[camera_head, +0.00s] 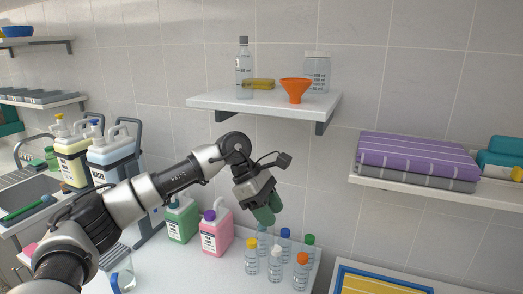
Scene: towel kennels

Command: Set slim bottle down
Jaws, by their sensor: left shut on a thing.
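My left gripper (264,213), with green fingertips, points down over the back left of a group of small clear bottles on the white counter. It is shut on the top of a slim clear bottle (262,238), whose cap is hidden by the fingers. The bottle looks upright; I cannot tell whether its base touches the counter, as the front bottles cover it. Around it stand bottles with a blue cap (285,240), a green cap (308,246), a yellow cap (251,259), a white cap (275,265) and an orange cap (301,273). My right gripper is not in view.
A pink jug (216,236) and a green jug (182,222) stand left of the bottles. A wall shelf (215,99) above holds a tall bottle, an orange funnel and other items. Folded towels (415,158) lie on a right shelf. A blue-framed yellow panel (375,284) is at lower right.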

